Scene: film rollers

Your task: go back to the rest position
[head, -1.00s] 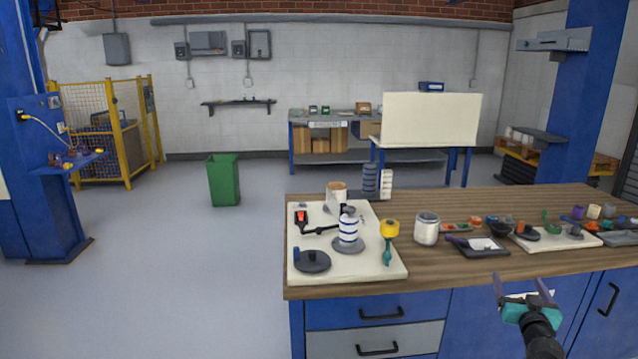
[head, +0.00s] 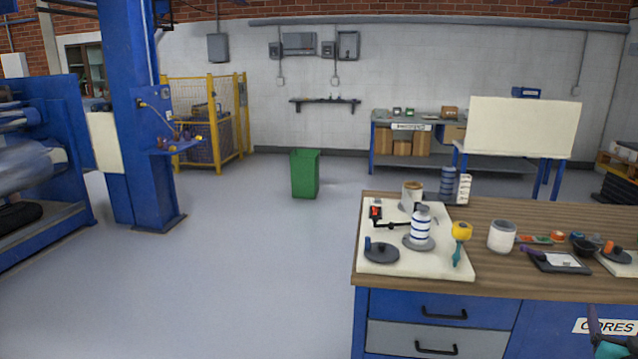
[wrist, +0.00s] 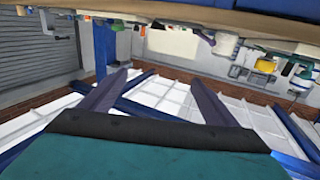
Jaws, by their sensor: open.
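My gripper (wrist: 160,88) shows in the wrist view with its two dark fingers spread apart and nothing between them. In the head view only a small part of it shows at the lower right edge, in front of the workbench's blue front. The wooden-topped workbench (head: 480,288) stands at the right, and my gripper is apart from the things on it. The wrist view appears upside down, with the bench edge along its top.
A cream board (head: 385,262) on the bench carries a white-and-blue roll (head: 420,226) and a dark disc (head: 381,253). A green bin (head: 305,174) stands on the floor. A blue column (head: 140,120) and roller machine (head: 35,170) are at left. The floor between is clear.

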